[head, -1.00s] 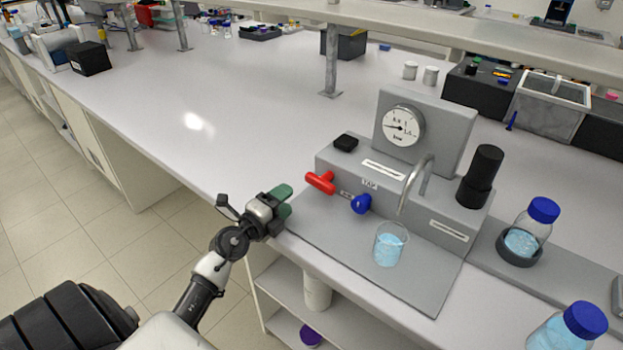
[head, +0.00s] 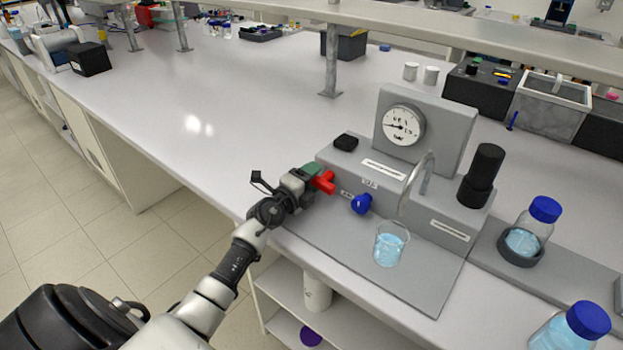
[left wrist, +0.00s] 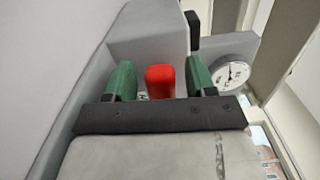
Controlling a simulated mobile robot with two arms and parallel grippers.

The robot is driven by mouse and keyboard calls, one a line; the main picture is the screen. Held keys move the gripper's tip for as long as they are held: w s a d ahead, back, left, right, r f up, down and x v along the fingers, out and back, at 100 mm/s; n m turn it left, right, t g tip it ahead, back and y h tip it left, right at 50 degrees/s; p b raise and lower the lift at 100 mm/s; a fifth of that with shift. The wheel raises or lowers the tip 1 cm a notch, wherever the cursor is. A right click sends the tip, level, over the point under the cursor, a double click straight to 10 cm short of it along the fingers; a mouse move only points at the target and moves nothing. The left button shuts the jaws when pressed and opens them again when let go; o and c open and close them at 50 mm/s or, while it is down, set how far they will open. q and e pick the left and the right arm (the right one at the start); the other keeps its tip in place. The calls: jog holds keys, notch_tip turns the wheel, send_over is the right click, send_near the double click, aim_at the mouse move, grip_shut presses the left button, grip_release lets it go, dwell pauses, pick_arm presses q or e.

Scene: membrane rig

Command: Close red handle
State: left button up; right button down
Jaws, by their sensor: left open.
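The red handle (head: 325,183) is on the front of the grey rig (head: 415,205), left of the blue tap knob (head: 361,204). My left gripper (head: 313,176) is at the handle, its green fingertips partly covering it in the head view. In the left wrist view the red handle (left wrist: 160,81) stands between the two open green fingers (left wrist: 158,82), with a small gap visible on each side. My right gripper is not in view.
A beaker of blue liquid (head: 390,244) stands on the rig's base plate under the curved spout (head: 416,186). A pressure gauge (head: 403,125) is above. Blue-capped bottles (head: 527,232) stand to the right. The bench (head: 240,110) to the left is clear.

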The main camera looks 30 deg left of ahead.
aim_at(324, 180)
pick_arm(q)
jog(key=c, duration=0.9)
jog(key=shift+r+m, duration=0.1)
jog(key=shift+m, duration=0.2)
jog(key=m+p, duration=0.1)
jog(key=r+m+p, duration=0.1)
jog(key=m, duration=0.1)
jog(key=shift+d, duration=0.1)
jog(key=m, duration=0.1)
jog(key=m+p, duration=0.1)
jog(key=m, duration=0.1)
jog(key=m+p, duration=0.1)
jog(key=m, duration=0.1)
jog(key=shift+d+r, duration=0.3)
jog(key=m, duration=0.1)
jog(key=m+p, duration=0.1)
jog(key=m, duration=0.1)
jog(key=d+m, duration=0.1)
jog(key=shift+s+r, duration=0.1)
jog(key=shift+r, duration=0.15)
jog(key=shift+d+m+p, duration=0.2)
jog(key=shift+m+p, duration=0.2)
jog(key=shift+m, duration=0.7)
jog(key=shift+d+m+p, duration=0.2)
jog(key=shift+m+p, duration=0.15)
jog(key=shift+m, duration=0.75)
